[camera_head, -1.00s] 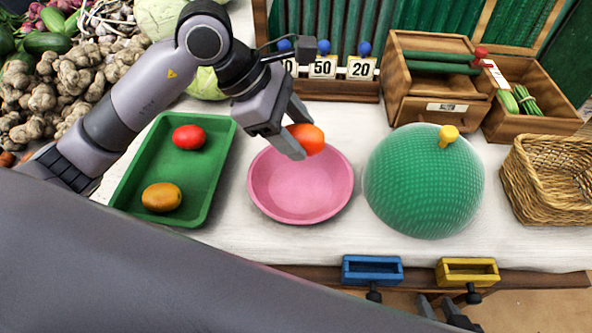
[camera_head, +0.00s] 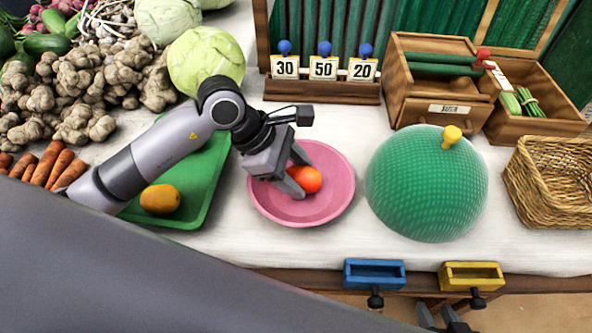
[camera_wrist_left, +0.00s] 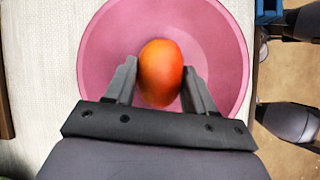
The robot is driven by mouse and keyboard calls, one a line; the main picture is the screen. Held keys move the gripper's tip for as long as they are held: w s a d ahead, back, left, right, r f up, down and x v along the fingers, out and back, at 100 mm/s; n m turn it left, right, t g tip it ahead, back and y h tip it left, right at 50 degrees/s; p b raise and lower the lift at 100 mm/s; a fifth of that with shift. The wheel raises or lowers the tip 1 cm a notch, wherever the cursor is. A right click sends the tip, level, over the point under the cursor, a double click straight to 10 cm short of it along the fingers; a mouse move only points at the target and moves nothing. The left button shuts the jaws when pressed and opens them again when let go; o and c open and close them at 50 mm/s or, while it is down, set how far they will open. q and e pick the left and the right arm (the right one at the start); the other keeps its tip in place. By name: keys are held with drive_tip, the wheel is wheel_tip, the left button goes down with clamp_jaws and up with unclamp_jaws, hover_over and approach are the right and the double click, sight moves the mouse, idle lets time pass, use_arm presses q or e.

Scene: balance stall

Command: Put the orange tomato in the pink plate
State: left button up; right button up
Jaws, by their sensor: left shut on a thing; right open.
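The orange tomato (camera_head: 308,179) is between the fingers of my left gripper (camera_head: 297,177), which is shut on it. In the left wrist view the tomato (camera_wrist_left: 160,72) sits between both fingertips (camera_wrist_left: 158,82), with the pink plate (camera_wrist_left: 103,42) behind it. In the head view the pink plate (camera_head: 335,200) lies on the white table, and the tomato and fingertips are over its inside. I cannot tell whether the tomato touches the plate's bottom. My right gripper (camera_head: 445,318) is open and empty at the bottom edge of the head view, below the table's front edge.
A green tray (camera_head: 207,185) with a yellow-orange fruit (camera_head: 160,199) is left of the plate, partly behind my left arm. A green mesh dome (camera_head: 425,190) with a yellow knob stands close on the right. A wicker basket (camera_head: 545,190) is further right. Cabbages (camera_head: 207,62) lie behind.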

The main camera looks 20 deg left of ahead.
use_arm(q)
drive_tip(key=o, duration=1.1)
drive_tip(key=shift+r, duration=0.1)
drive_tip(key=shift+a+r, duration=0.2)
drive_tip(key=shift+r, duration=0.05)
drive_tip(key=v, duration=1.1)
drive_tip(key=shift+p, duration=0.45)
drive_tip(key=shift+s+r, duration=0.1)
drive_tip(key=shift+s, duration=0.1)
